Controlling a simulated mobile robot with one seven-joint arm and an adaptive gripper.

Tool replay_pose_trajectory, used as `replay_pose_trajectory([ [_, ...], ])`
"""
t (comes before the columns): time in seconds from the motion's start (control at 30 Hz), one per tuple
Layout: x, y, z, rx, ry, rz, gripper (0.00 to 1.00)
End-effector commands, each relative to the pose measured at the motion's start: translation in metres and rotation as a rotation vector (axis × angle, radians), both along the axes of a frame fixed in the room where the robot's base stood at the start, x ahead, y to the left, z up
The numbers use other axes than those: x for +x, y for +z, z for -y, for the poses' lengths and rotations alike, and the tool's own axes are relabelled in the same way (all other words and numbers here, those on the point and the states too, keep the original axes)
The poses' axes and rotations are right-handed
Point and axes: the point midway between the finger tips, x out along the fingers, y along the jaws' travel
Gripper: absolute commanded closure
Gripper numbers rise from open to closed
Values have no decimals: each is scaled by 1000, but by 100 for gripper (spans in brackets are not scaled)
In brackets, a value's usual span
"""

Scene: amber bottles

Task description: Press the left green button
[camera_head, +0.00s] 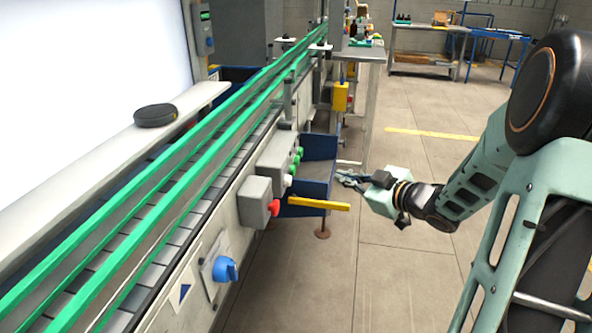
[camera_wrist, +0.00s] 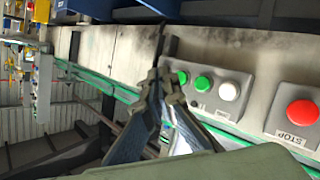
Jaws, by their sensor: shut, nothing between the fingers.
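A grey control box (camera_head: 273,157) on the conveyor's side carries two green buttons and a white button (camera_head: 288,180). In the wrist view the left green button (camera_wrist: 182,77) sits beside the right green button (camera_wrist: 202,84), with the white button (camera_wrist: 229,90) further right. My gripper (camera_head: 348,179) is shut and empty, out to the right of the box in the head view. In the wrist view its fingertips (camera_wrist: 160,76) appear just left of the left green button. I cannot tell the exact gap, but in the head view the gripper looks apart from the box.
A red STOP button (camera_wrist: 302,113) sits on a separate grey box (camera_head: 255,200), nearer in the head view. A blue knob (camera_head: 225,269) is lower on the conveyor (camera_head: 150,215). A blue bin (camera_head: 318,170) and yellow bar (camera_head: 318,203) stick out below the buttons. Floor at right is open.

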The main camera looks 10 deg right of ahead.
Motion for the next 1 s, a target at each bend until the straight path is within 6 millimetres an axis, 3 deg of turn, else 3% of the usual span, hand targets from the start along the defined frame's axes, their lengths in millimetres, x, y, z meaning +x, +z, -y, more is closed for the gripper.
replay_pose_trajectory([
  [0.23,4,-2,-12,-1,-1,1,100],
  [0.7,23,-1,-71,-1,-1,0,100],
  [1.0,27,0,-83,0,-3,-1,100],
])
